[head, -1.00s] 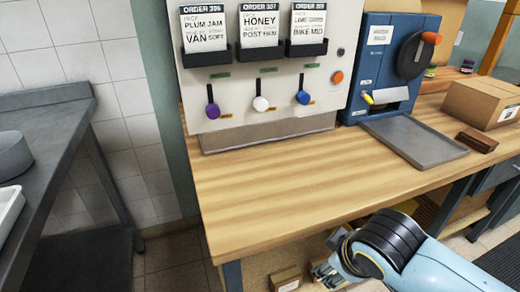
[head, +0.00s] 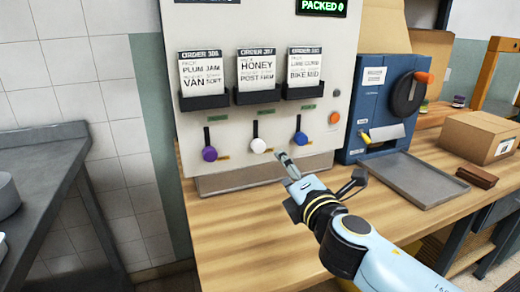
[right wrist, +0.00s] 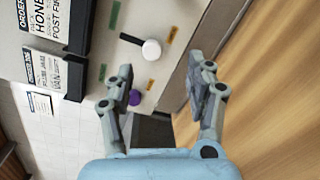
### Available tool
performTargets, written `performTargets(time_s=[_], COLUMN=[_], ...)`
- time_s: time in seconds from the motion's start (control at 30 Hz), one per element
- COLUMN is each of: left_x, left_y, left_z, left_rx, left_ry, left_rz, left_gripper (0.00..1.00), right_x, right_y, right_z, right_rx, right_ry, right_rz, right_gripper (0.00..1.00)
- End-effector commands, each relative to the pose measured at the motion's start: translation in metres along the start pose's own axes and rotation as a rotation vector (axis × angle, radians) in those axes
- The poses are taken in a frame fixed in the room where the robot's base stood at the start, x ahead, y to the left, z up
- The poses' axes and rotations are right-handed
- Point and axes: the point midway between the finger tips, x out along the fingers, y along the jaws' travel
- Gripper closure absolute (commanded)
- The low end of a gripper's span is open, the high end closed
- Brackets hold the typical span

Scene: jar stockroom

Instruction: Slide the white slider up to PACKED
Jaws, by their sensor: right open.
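The white slider (head: 258,145) has a round knob at the low end of its dark upright slot on the pale panel (head: 225,125). A green label sits above the slot and a yellow one beside the knob. My right gripper (head: 320,168) is open and empty, in front of the panel and to the right of the white knob in the head view. In the right wrist view the white knob (right wrist: 151,50) shows beyond the gap between the open fingertips (right wrist: 161,70), not touched. My left gripper is not in view.
A purple slider (head: 209,153) is left of the white one and a blue slider (head: 301,137) right, both low. Order cards in black holders (head: 257,96) hang above. A green PACKED display (head: 321,6) is at the top. A blue machine (head: 378,105) and grey tray (head: 411,180) stand right.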

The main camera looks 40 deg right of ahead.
Motion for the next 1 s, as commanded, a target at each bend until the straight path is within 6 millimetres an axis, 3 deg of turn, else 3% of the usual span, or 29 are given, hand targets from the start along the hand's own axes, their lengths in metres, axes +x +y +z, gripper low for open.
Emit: performTargets(time_s=[0.1,0.27,0.7,1.0], left_x=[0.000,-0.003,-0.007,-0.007], left_y=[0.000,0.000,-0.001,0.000], left_z=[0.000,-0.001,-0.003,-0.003], left_rx=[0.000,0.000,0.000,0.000], left_ry=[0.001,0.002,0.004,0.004], left_rz=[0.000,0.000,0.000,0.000], left_gripper=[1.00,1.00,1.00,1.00], right_x=[0.007,0.022,0.101,0.115], right_y=[0.006,0.009,0.014,0.014], right_z=[-0.014,-0.018,-0.023,-0.024], right_rx=[-0.135,-0.166,-0.159,-0.158], right_ry=[0.053,0.064,0.062,0.062], right_rz=[0.058,0.072,0.070,0.068], right_gripper=[0.45,0.45,0.45,0.45])
